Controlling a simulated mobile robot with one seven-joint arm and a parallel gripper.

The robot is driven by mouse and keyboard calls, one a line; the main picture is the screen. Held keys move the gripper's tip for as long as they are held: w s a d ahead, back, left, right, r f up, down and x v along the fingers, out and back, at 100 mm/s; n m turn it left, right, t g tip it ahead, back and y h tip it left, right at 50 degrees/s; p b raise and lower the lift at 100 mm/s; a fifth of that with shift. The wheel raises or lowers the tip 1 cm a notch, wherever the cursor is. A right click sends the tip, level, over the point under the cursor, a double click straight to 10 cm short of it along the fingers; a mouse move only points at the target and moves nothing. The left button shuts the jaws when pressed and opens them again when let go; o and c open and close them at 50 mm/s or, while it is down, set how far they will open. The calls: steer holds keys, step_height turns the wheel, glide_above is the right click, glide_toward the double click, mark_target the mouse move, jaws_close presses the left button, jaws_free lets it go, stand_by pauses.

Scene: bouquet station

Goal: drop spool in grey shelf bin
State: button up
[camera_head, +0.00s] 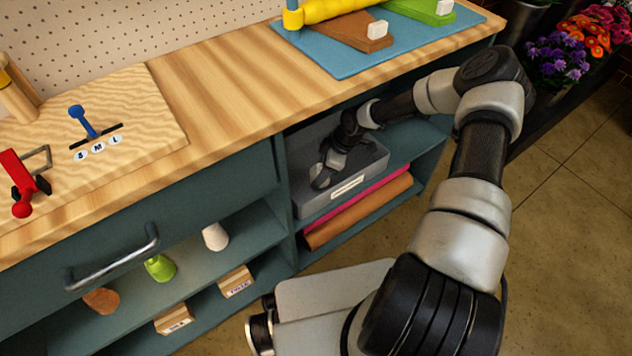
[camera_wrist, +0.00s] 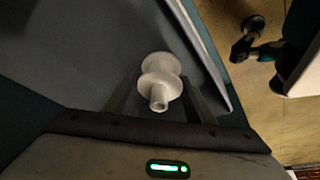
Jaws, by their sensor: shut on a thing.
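A white spool (camera_wrist: 160,80) is between the fingers of my gripper (camera_wrist: 160,98) in the wrist view. The gripper is shut on it. The grey bin (camera_head: 305,198) sits on the shelf under the worktop, with a pale label on its front. In the head view my gripper (camera_head: 322,178) reaches into the shelf opening and points down over the bin. In the wrist view the grey bin wall (camera_wrist: 205,55) runs along the right of the spool. I cannot tell whether the spool touches the bin floor.
The wooden worktop (camera_head: 225,85) lies close above the bin. Pink and brown rolls (camera_head: 365,208) lie on the shelf below. A drawer with a metal handle (camera_head: 112,262) is at the left. Small items, including a green one (camera_head: 160,267), stand on the lower-left shelf.

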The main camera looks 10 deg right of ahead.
steer(key=shift+s+a, duration=0.25)
steer(key=shift+a, duration=0.3)
steer(key=shift+a+f+b, duration=0.1)
steer(key=shift+f+b, duration=0.65)
steer(key=shift+f, duration=1)
steer(key=shift+f, duration=0.1)
steer(key=o, duration=1.2)
steer(key=p+v, duration=0.2)
steer(key=v, duration=0.5)
steer(key=shift+r, duration=0.35)
